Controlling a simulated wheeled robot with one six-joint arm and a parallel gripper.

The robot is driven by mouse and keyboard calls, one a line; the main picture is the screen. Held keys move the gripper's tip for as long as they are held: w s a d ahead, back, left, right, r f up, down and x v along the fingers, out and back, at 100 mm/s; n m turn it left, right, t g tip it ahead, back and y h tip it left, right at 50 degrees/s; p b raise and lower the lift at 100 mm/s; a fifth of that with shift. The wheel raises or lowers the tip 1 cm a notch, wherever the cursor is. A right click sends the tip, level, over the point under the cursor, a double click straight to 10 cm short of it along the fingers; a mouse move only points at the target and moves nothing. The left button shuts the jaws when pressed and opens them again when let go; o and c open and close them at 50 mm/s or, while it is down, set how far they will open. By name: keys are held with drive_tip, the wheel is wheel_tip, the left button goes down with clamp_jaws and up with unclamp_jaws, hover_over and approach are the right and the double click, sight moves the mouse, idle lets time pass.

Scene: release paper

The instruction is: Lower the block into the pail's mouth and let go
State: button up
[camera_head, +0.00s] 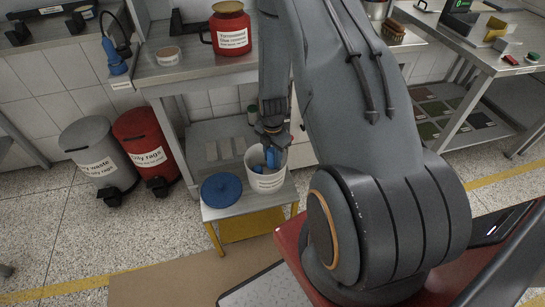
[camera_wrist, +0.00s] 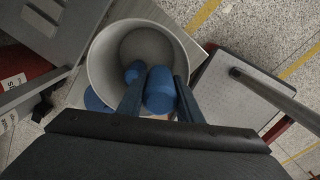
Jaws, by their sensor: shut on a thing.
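The pail (camera_head: 268,184) is pale grey-white with a paper label and stands open on a low metal stand; in the wrist view its round mouth (camera_wrist: 99,62) faces me. My gripper (camera_head: 271,146) is over the pail's mouth, pointing down. It is shut on a blue block (camera_wrist: 159,92), which sits between the two fingers in the wrist view. In the head view the block (camera_head: 272,157) shows at the level of the mouth, inside the rim's outline. Another blue piece (camera_wrist: 134,72) shows inside the pail, partly hidden by a finger.
A blue round lid (camera_head: 221,189) lies on the low stand (camera_head: 250,203) left of the pail. A grey bin (camera_head: 92,150) and a red bin (camera_head: 146,142) stand farther left. A bench with a red canister (camera_head: 231,30) is behind.

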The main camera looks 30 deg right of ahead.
sight(272, 150)
drive_tip(key=o, duration=1.2)
drive_tip(key=shift+r+b, duration=0.4)
drive_tip(key=shift+r, duration=3.5)
drive_tip(key=shift+a+r, duration=0.1)
drive_tip(key=shift+r, duration=0.05)
drive_tip(key=s+a+r+m, duration=0.5)
drive_tip(key=r+m, duration=0.2)
drive_tip(key=s+a+r+m, duration=0.5)
drive_tip(key=r+m, duration=0.2)
drive_tip(key=r, duration=0.1)
drive_tip(key=s+a+r+m, duration=0.5)
drive_tip(key=r+m, duration=0.2)
drive_tip(key=shift+s+r, duration=0.1)
drive_tip(key=shift+r, duration=0.1)
